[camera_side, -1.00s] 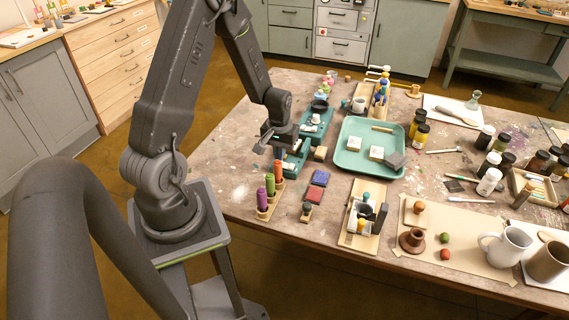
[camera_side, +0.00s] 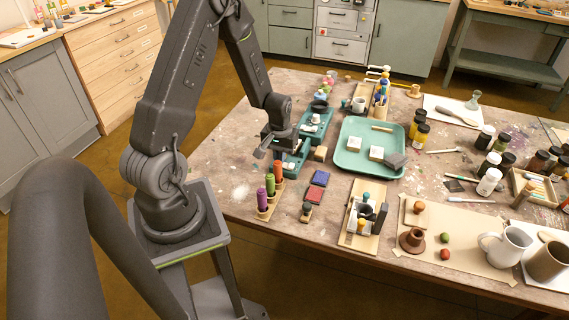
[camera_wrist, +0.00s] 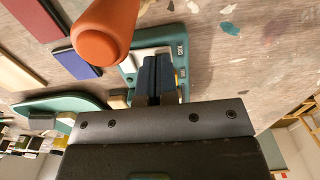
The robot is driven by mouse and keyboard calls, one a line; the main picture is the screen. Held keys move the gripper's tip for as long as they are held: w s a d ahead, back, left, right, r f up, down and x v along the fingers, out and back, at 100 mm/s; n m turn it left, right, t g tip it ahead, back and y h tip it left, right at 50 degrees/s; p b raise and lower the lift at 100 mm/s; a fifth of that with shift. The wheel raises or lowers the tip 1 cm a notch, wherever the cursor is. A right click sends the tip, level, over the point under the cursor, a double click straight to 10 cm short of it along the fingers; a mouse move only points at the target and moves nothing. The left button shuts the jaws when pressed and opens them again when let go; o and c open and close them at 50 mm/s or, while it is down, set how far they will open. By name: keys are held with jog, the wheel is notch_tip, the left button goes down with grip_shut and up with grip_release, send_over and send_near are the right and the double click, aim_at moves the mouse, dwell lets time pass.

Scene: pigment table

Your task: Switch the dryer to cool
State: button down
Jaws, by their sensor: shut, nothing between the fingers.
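The teal dryer panel (camera_wrist: 183,78) shows in the wrist view, with a small label reading COOL (camera_wrist: 180,48) near its far edge. A pale part (camera_wrist: 143,57) lies on the panel beside my fingers. My gripper (camera_wrist: 158,70) is shut and empty, its dark fingertips over the panel and hiding its middle. I cannot tell whether the fingertips touch it or how the switch is set. In the side view the teal base (camera_side: 291,170) lies just below and right of my gripper (camera_side: 264,152).
An orange cylinder (camera_wrist: 103,34) stands close beside my fingers; it belongs to a rack with green and purple ones (camera_side: 262,199). Red and blue pads (camera_side: 320,178) lie to the right. A teal tray (camera_side: 346,166) with blocks lies farther right. The table's left part is bare.

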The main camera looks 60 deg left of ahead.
jog(key=shift+f, duration=0.15)
jog(key=shift+r, duration=3.5)
jog(key=shift+d+r, duration=0.15)
jog(key=shift+r, duration=0.1)
jog(key=s+d+r+m+t, duration=0.2)
jog(key=s+d+r+m, duration=0.2)
jog(key=d+r, duration=0.6)
jog(key=s+d+r+m+t, duration=0.3)
jog(key=s+d+r+m, duration=0.2)
jog(key=d+r, duration=0.6)
jog(key=shift+s+d+r+t, duration=0.25)
jog(key=shift+s+r, duration=0.25)
jog(key=shift+s, duration=0.65)
